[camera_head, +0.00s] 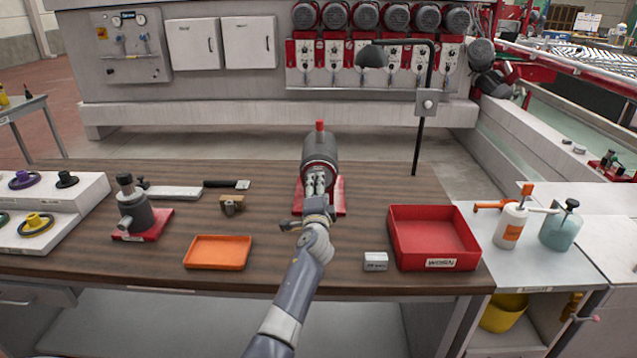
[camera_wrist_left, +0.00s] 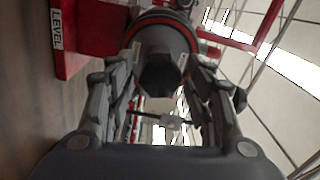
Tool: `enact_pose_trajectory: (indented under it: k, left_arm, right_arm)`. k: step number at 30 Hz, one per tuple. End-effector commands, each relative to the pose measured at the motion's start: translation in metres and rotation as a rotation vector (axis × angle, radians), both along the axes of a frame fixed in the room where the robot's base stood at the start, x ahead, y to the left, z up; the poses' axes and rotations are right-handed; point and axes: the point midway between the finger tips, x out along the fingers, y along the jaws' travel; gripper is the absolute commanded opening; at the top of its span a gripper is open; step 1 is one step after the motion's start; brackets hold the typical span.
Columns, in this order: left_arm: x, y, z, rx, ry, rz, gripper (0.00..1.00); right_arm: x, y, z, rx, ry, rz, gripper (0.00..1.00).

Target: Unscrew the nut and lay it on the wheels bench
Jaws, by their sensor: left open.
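A dark hexagonal nut (camera_wrist_left: 160,75) sits on the front end of a grey spindle unit (camera_head: 320,147) with a red ring. The unit has a red base and stands on the wooden workbench (camera_head: 130,262). My left gripper (camera_head: 318,183) is in front of the spindle. In the left wrist view its two fingers (camera_wrist_left: 160,100) are open, one on each side of the nut; I cannot tell whether they touch it. In the head view the gripper hides the nut. My right gripper is not in view.
An orange tray (camera_head: 218,252), a red bin (camera_head: 432,238) and a small grey block (camera_head: 375,261) lie near the front edge. A grey stand on a red base (camera_head: 134,207) is on the left, beside a white rack (camera_head: 75,205) of coloured wheels. Bottles (camera_head: 511,226) stand right.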

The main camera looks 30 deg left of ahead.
Motion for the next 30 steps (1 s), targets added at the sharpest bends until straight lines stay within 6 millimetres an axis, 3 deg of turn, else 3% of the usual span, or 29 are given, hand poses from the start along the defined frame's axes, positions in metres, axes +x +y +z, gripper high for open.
enact_pose_trajectory:
  k: [6,12,19,30]
  left_arm:
    - [0.0,0.001,0.001,-0.001,-0.002,0.0,0.48]
    - [0.0,0.0,0.001,-0.003,-0.003,0.0,0.06]
    - [0.0,0.0,-0.003,-0.105,-0.068,0.0,0.06]
    - [0.0,-0.001,-0.003,-0.796,-0.496,-0.001,0.06]
  right_arm:
    - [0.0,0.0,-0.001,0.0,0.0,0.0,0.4]
    - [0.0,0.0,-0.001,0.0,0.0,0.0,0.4]
    - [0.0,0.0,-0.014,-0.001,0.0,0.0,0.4]
    - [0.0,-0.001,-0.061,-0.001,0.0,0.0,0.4]
